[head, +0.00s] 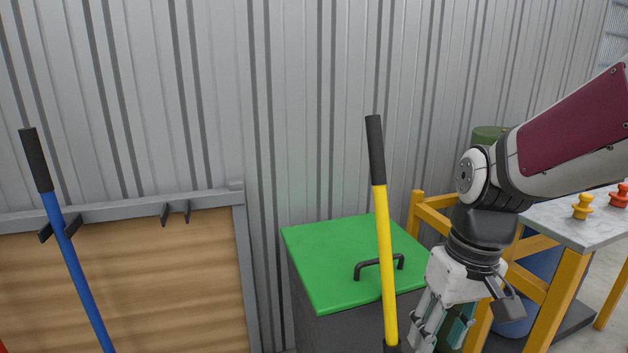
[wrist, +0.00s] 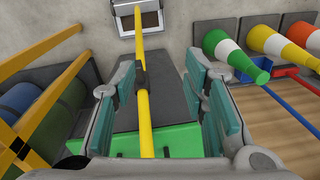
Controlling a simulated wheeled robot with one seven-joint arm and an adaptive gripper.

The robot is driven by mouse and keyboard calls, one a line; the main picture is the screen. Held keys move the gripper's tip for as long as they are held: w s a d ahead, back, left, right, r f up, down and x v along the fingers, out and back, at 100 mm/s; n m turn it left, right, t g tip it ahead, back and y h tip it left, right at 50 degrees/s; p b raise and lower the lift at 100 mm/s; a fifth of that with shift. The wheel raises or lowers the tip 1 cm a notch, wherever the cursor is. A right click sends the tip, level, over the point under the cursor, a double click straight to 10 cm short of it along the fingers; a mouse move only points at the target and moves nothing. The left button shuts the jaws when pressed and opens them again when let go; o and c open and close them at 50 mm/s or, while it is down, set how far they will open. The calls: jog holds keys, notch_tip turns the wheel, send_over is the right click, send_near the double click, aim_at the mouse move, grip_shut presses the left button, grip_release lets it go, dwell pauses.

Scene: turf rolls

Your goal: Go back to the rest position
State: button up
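My gripper (head: 435,318) hangs at the lower right of the head view, just right of a yellow-handled tool (head: 385,250) with a black grip. In the wrist view my gripper (wrist: 160,75) is open, with its teal finger pads wide apart. The yellow handle (wrist: 145,105) shows in the gap between the pads in that view, and neither pad is seen closed on it. Whether the handle lies between the fingers or beyond them cannot be told. The gripper's tips are partly cut off in the head view.
A dark bin with a green lid (head: 345,258) stands behind the yellow handle. A blue-handled tool (head: 68,250) leans at a grey rail, left. A yellow frame (head: 565,290) and a grey table (head: 560,225) are at the right. Striped cones (wrist: 235,50) show in the wrist view.

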jog(key=s+r+m+h, duration=0.1)
jog(key=s+r, duration=0.1)
jog(key=s, duration=0.8)
jog(key=s+r+m, duration=0.2)
jog(key=s+r, duration=0.1)
jog(key=s, duration=0.7)
notch_tip(320, 180, up, 35)
jog(key=d+t+p, duration=0.1)
jog(key=t+p, duration=0.3)
jog(key=p, duration=2.9)
jog(key=shift+f+n, duration=0.15)
jog(key=shift+n, duration=0.25)
jog(key=shift+s, duration=0.1)
